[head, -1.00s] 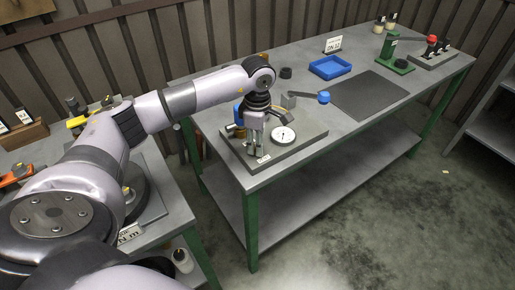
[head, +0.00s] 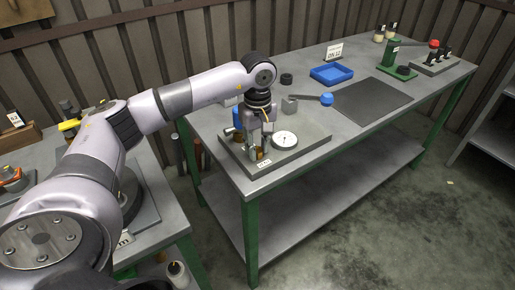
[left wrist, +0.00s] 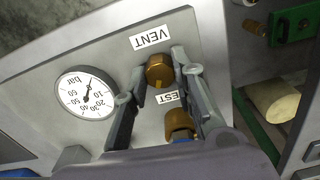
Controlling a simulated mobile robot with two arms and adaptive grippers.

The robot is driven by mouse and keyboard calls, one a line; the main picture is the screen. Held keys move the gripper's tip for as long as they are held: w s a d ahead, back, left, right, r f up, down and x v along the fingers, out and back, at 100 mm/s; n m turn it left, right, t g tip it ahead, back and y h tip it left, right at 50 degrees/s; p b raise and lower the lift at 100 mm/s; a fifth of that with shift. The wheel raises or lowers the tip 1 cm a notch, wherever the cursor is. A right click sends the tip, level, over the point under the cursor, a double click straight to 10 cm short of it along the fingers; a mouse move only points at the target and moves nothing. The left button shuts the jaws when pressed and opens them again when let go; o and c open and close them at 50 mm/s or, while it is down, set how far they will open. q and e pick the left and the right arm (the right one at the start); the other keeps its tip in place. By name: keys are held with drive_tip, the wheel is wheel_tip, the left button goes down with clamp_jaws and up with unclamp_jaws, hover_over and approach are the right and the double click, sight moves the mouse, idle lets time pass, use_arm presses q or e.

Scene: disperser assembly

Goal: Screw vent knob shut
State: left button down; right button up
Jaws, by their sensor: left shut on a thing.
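The vent knob (left wrist: 160,72) is a brass cylinder beside the VENT label (left wrist: 151,38) in the left wrist view. My left gripper (left wrist: 158,65) points down over the test plate (head: 305,140) and is shut on this knob, one finger on each side. In the head view the left gripper (head: 260,148) stands at the plate's front left, largely covering the knob. How far the knob is screwed in cannot be told. My right gripper is not in view.
A dial gauge (left wrist: 85,93) sits beside the knob. A second brass fitting (left wrist: 180,125) with a partly hidden label is close to the fingers.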

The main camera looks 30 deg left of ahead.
sight(258, 149)
use_arm(q)
drive_tip(key=shift+m, duration=0.3)
drive_tip(key=c, duration=1.3)
unclamp_jaws()
wheel_tip(258, 149, up, 12)
